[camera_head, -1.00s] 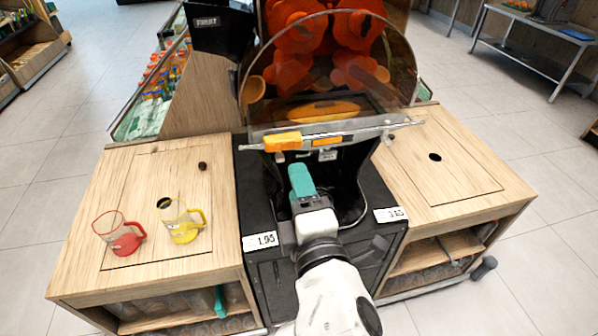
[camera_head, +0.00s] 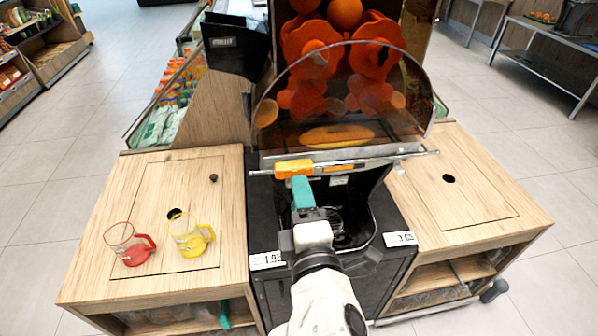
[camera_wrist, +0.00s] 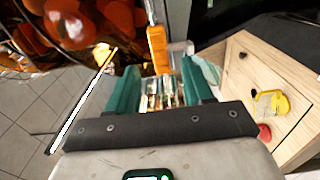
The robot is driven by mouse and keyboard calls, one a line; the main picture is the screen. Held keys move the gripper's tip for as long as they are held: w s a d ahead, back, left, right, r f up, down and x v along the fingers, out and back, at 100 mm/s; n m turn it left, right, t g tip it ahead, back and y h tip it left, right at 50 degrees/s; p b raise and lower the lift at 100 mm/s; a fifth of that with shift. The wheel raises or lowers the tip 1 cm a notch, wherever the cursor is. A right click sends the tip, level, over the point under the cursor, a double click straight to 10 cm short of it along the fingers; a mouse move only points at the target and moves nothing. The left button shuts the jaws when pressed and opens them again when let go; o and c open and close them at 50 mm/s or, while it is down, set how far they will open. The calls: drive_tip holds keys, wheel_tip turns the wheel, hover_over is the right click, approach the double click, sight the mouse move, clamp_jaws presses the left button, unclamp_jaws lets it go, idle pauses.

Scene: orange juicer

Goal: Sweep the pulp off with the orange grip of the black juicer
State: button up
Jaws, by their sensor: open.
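The black juicer (camera_head: 262,215) stands in the middle, with a clear curved cover over its orange and red workings. Its orange grip (camera_head: 293,169) sits at the left part of a metal rod along the cover's lower edge. In the wrist view the orange grip (camera_wrist: 158,50) lies just beyond the fingertips, between them and nearer the left-right middle. My gripper (camera_head: 301,182) with teal fingers is just below the grip in the head view. In the wrist view my gripper (camera_wrist: 160,80) is open, with nothing seen held. Contact with the grip cannot be told.
A red jug (camera_head: 128,243) and a yellow jug (camera_head: 188,234) stand on the left wooden counter (camera_head: 140,190). The right wooden counter (camera_head: 480,215) has a round hole and is otherwise clear. An open black basin (camera_head: 350,232) lies below the rod.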

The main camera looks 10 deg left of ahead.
sight(295, 174)
drive_tip(key=x, duration=0.6)
drive_tip(key=shift+f, duration=0.1)
clamp_jaws()
idle(0.3)
drive_tip(key=shift+p, duration=0.3)
